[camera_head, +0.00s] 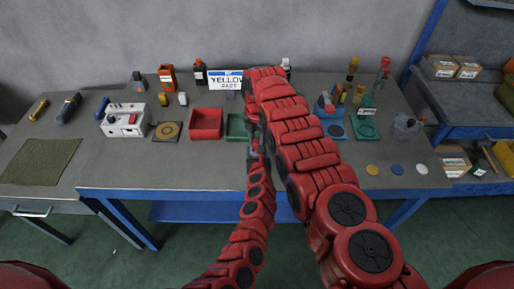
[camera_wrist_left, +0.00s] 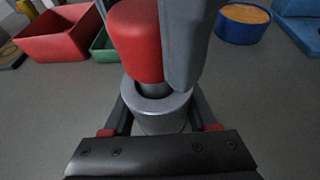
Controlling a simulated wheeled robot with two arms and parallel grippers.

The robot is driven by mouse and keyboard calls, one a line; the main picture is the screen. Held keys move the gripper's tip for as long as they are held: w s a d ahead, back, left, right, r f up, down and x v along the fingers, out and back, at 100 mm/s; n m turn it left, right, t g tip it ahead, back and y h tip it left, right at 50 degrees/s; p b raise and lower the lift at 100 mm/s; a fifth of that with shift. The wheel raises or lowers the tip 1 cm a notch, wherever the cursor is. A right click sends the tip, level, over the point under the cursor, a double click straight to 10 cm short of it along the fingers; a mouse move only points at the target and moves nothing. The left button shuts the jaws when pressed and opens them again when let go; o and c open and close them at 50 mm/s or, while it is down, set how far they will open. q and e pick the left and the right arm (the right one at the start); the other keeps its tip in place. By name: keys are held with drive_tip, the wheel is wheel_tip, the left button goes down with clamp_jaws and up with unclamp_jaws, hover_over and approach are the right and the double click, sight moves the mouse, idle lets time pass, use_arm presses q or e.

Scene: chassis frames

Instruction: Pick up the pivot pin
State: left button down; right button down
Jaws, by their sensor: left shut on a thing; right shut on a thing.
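In the left wrist view my left gripper (camera_wrist_left: 161,128) is shut on a grey metal cylinder (camera_wrist_left: 158,101) with a round hole in its top. A red-topped piece (camera_wrist_left: 135,42) with a short grey shank stands at that hole; it looks like the pivot pin, though I cannot be sure. How deep the shank sits is hidden. A dark grey finger of my right gripper (camera_wrist_left: 185,45) is beside the red piece, on its right. In the head view my right gripper (camera_head: 253,133) points down over the left one and is shut; what it holds is too small to tell there.
A red bin (camera_head: 206,124) and a green bin (camera_head: 237,127) stand just left of the grippers. Several bottles and blue containers stand at the right.

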drive_tip(key=shift+r, duration=0.1)
wheel_tip(320, 180, up, 10)
drive_tip(key=shift+f, duration=0.1)
use_arm(q)
drive_tip(key=shift+c, duration=0.6)
unclamp_jaws()
drive_tip(key=shift+s+d, duration=0.15)
drive_tip(key=shift+s, duration=0.25)
use_arm(e)
drive_tip(key=shift+w, duration=0.1)
use_arm(q)
drive_tip(key=v, duration=1.1)
drive_tip(key=shift+a+r, duration=0.1)
drive_tip(key=shift+a, duration=0.1)
drive_tip(key=shift+s, duration=0.1)
